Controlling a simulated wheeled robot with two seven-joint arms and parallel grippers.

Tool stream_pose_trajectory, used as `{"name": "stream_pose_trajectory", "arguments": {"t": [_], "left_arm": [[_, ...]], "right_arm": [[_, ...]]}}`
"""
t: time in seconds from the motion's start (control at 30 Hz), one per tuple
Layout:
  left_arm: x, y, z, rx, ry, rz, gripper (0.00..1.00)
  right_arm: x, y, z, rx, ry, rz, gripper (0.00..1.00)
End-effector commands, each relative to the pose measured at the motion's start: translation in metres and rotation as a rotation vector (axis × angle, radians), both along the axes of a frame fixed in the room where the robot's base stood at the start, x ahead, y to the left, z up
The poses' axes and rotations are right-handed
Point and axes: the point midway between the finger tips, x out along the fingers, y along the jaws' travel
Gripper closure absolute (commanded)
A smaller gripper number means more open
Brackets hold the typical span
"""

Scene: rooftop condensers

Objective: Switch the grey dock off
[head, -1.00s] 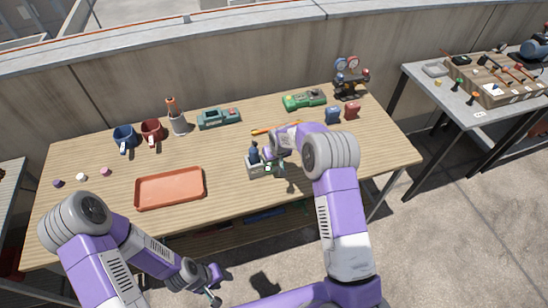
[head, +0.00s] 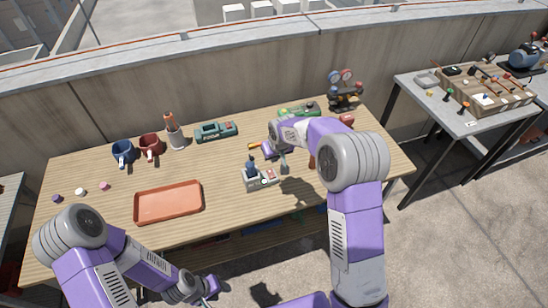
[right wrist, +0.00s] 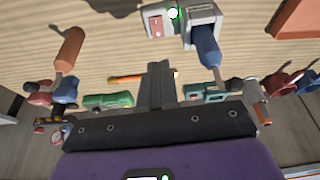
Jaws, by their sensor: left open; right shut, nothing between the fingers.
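The grey dock (head: 258,181) stands on the wooden table right of the orange tray, with a dark blue tool upright in it. In the right wrist view the dock (right wrist: 185,32) is at the top edge, partly cut off. A red patch, perhaps a switch (right wrist: 156,25), and a bright green light (right wrist: 173,13) show on it; the blue tool (right wrist: 207,45) is beside them. My right gripper (head: 283,168) is shut and empty, above and just right of the dock, apparently not touching it. Its fingers also show in the right wrist view (right wrist: 160,75). My left gripper (head: 208,287) is open below the table's front edge.
An orange tray (head: 168,203) lies left of the dock. Blue (head: 123,152) and red (head: 150,146) mugs, a teal device (head: 216,131) and a green device (head: 298,110) stand further back. A gauge stand (head: 345,90) is at the back right.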

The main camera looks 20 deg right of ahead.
Motion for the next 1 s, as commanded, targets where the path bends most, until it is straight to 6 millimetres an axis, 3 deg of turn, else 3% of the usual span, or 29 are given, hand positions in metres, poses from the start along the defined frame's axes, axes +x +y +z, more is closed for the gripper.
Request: {"name": "stream_pose_trajectory", "arguments": {"t": [0.17, 0.23, 0.37, 0.5, 0.63, 0.7, 0.8, 0.9, 1.0], "left_arm": [[0.000, 0.000, 0.000, 0.000, 0.000, 0.000, 0.57], [0.000, 0.000, 0.000, 0.000, 0.000, 0.000, 0.57], [0.000, 0.000, 0.000, 0.000, 0.000, 0.000, 0.57], [0.000, 0.000, 0.000, 0.000, 0.000, 0.000, 0.57], [0.000, 0.000, 0.000, 0.000, 0.000, 0.000, 0.57], [0.000, 0.000, 0.000, 0.000, 0.000, 0.000, 0.57], [0.000, 0.000, 0.000, 0.000, 0.000, 0.000, 0.57], [0.000, 0.000, 0.000, 0.000, 0.000, 0.000, 0.57], [0.000, 0.000, 0.000, 0.000, 0.000, 0.000, 0.57]], "right_arm": [[-0.001, 0.000, -0.001, 0.001, 0.001, -0.001, 1.00], [-0.006, 0.002, -0.011, 0.011, 0.013, -0.001, 1.00], [-0.038, 0.012, -0.063, 0.069, 0.071, -0.009, 1.00], [-0.111, 0.034, -0.140, 0.182, 0.163, -0.052, 1.00], [-0.192, 0.056, -0.188, 0.278, 0.245, -0.122, 1.00], [-0.232, 0.066, -0.201, 0.317, 0.283, -0.161, 1.00], [-0.277, 0.077, -0.210, 0.353, 0.322, -0.209, 1.00], [-0.305, 0.084, -0.211, 0.374, 0.345, -0.239, 1.00], [-0.318, 0.087, -0.210, 0.382, 0.355, -0.254, 1.00]]}}
